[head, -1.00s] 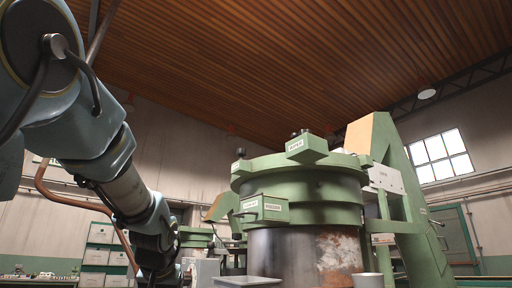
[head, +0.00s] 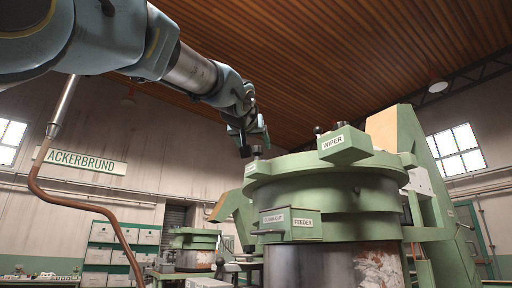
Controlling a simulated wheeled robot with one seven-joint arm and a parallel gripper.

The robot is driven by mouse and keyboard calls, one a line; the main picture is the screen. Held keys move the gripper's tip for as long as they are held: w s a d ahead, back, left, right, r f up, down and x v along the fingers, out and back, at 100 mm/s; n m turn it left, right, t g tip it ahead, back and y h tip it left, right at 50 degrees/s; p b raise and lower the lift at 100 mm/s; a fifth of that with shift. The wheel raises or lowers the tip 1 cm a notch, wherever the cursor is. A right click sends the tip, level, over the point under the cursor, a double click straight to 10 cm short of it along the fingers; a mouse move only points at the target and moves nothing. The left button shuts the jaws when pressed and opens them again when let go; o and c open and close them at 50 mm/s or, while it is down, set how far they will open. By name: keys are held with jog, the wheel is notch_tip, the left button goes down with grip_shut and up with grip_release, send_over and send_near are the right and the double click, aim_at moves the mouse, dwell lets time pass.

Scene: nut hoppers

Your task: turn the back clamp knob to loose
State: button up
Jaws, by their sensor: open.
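The large green hopper (head: 330,197) stands at centre right with a green box marked WIPER (head: 345,145) on its lid. A dark knob (head: 256,151) shows at the left of the lid, above a small white label too small to read. Another dark knob (head: 318,130) stands behind the WIPER box. I cannot tell which is the back clamp knob. My gripper (head: 254,138) is open and empty, with dark fingers pointing down near the left knob. Whether the fingers are around it or apart in depth, I cannot tell.
A smaller green machine (head: 192,248) and stacked white drawers (head: 110,243) stand further back. Open air lies left of the lid.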

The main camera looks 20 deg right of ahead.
aim_at(256, 149)
jog(key=p+x, duration=0.1)
jog(key=x, duration=0.4)
grip_shut()
dwell(0.6)
dwell(0.8)
